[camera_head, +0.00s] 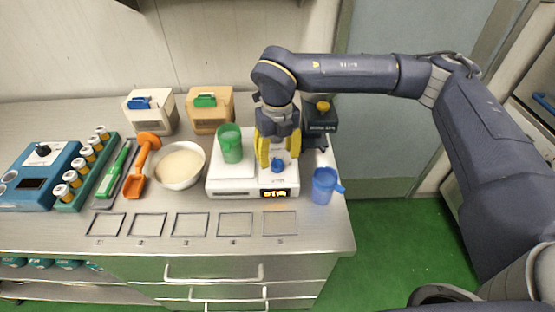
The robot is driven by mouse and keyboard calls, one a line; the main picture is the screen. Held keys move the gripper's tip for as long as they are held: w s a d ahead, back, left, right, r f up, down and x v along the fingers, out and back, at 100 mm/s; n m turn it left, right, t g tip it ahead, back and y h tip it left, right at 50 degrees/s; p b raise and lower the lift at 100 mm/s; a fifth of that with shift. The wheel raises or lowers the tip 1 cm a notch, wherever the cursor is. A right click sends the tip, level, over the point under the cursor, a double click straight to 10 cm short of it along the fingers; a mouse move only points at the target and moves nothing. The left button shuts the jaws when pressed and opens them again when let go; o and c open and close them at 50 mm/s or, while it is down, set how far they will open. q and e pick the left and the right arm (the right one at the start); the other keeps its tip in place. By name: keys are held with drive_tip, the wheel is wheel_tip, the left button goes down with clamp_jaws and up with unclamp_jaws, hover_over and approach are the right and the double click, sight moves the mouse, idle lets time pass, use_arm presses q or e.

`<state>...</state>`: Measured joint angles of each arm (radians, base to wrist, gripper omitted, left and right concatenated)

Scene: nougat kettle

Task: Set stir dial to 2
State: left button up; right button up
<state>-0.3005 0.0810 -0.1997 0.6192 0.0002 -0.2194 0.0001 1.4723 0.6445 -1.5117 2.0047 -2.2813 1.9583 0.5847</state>
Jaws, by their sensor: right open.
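A white unit (232,190) with a small lit display (274,193) stands on the right part of the bench. A blue dial (278,166) sits on its top right, and any marks around it are too small to read. My right gripper (278,156) points down over this dial, its yellow fingers open on either side of it. Whether the fingers touch the dial cannot be told. A green cup (230,145) stands on the left part of the white unit. My left gripper is not in view.
A blue jug (324,185) stands close right of the unit, near the bench edge. A black device with a yellow knob (323,105) is behind. A bowl (180,166), orange scoop (139,168) and blue box with a black knob (42,150) lie left. Marked squares (190,225) in front are empty.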

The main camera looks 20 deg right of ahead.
sight(277, 160)
wheel_tip(277, 160, up, 9)
drive_tip(key=shift+r, duration=0.15)
idle(0.6)
